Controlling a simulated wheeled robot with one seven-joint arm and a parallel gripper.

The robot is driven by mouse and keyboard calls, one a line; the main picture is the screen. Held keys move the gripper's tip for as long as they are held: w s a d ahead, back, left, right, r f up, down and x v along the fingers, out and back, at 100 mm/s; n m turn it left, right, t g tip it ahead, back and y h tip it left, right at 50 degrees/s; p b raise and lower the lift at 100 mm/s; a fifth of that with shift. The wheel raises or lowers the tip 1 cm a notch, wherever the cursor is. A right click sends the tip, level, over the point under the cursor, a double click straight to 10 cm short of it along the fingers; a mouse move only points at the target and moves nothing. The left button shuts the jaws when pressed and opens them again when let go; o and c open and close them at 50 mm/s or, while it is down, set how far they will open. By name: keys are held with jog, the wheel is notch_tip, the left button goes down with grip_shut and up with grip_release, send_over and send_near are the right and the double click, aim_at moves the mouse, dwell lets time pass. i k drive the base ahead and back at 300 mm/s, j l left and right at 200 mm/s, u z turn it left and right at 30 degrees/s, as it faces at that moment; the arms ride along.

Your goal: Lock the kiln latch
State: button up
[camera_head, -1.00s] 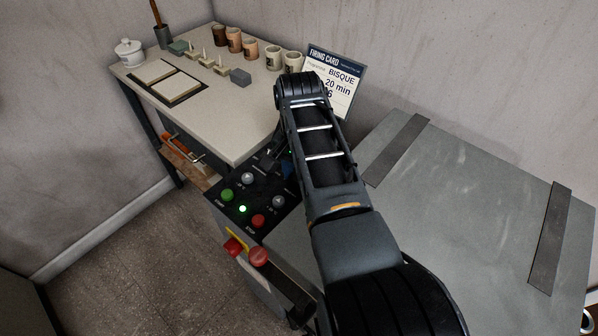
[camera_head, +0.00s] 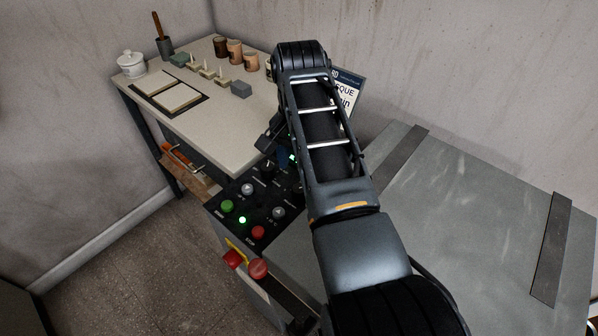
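The kiln (camera_head: 450,215) is a grey box with a flat lid at the right. Its black control panel (camera_head: 262,212) has knobs, a green button, a red button and a lit green light. On the front below the panel are a red knob on a yellow plate (camera_head: 233,258) and a round red knob (camera_head: 258,268) by a dark bar. I cannot tell which part is the latch. My gripper (camera_head: 270,138) is mostly hidden behind my arm, above the panel's far end by the table edge. Its fingers cannot be made out, and nothing is seen held.
A worktable (camera_head: 215,130) on the left bears a white lidded jar (camera_head: 131,65), several cups, small blocks and dark-framed tiles. A firing card (camera_head: 350,88) stands behind my arm, partly covered. Two dark strips lie on the kiln lid. The floor at left is clear.

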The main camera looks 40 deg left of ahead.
aim_at(257, 268)
jog(key=k, duration=1)
